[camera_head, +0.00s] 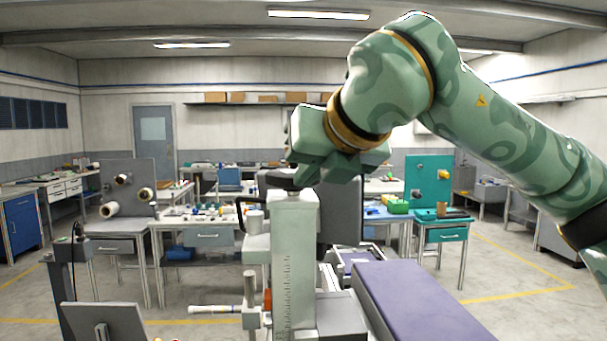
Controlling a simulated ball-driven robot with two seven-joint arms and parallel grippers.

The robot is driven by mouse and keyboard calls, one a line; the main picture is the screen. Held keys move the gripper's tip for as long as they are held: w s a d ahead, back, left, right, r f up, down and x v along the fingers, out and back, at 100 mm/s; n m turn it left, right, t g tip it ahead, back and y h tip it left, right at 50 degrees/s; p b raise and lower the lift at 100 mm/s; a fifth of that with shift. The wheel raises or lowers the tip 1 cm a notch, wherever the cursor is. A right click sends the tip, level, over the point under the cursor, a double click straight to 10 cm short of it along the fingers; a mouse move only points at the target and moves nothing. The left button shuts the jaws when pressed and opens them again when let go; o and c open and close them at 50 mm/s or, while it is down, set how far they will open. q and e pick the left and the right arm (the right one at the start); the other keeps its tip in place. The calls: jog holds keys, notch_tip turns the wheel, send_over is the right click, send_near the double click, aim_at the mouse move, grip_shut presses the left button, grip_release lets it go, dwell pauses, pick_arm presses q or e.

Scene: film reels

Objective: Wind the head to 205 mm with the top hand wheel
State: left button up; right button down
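A pale green-grey column (296,270) with a ruled scale on its face stands upright near the middle. A dark, flat, round hand wheel (279,180) sits on the column's top, partly hidden by my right gripper. My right gripper (306,181) points down at the wheel from above and slightly to the right. Its fingertips overlap the wheel, so I cannot tell whether they touch it or how far they are apart. A light grey block (257,246) with a dark curved handle is on the column's left side. The scale's figures are too small to read. My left gripper is out of view.
A purple-topped bench (415,300) lies right of the column. A grey panel on a stand (103,322) is at the lower left. Behind are a cluttered worktable (200,222) and a teal-panelled table (443,235). The floor at right is open.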

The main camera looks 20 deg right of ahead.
jog(key=shift+w+d+r, duration=0.1)
jog(key=shift+d+r, duration=0.05)
jog(key=shift+w+d, duration=0.15)
jog(key=shift+d, duration=0.3)
jog(key=shift+f, duration=0.25)
jog(key=shift+a+b, duration=0.35)
jog(key=shift+a, duration=1.85)
jog(key=shift+w+d, duration=0.15)
jog(key=shift+d, duration=0.1)
